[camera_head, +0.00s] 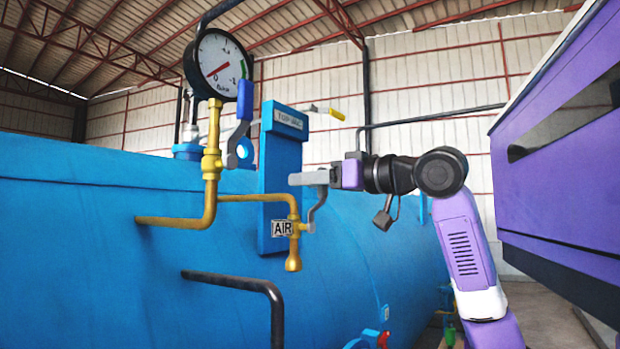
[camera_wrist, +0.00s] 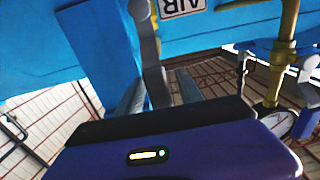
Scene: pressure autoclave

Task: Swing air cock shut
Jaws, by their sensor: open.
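The air cock (camera_head: 293,240) is a brass fitting on a brass branch pipe, with a white AIR plate (camera_head: 282,228) beside it. Its grey lever (camera_head: 312,212) rises from the fitting, bends, and runs up to my gripper (camera_head: 303,178). In the wrist view the lever (camera_wrist: 147,45) comes down between the two fingers of my gripper (camera_wrist: 158,88). The fingers stand open, one on each side of the lever, with gaps showing. The lever's lower end is hidden behind the gripper body. The AIR plate also shows at the top of the wrist view (camera_wrist: 183,7).
A pressure gauge (camera_head: 218,65) and a blue-handled valve (camera_head: 244,105) stand left of my gripper. A blue TOP VAC post (camera_head: 283,150) is close behind it. A black bent pipe (camera_head: 245,282) juts out below. The blue vessel (camera_head: 80,220) fills the left.

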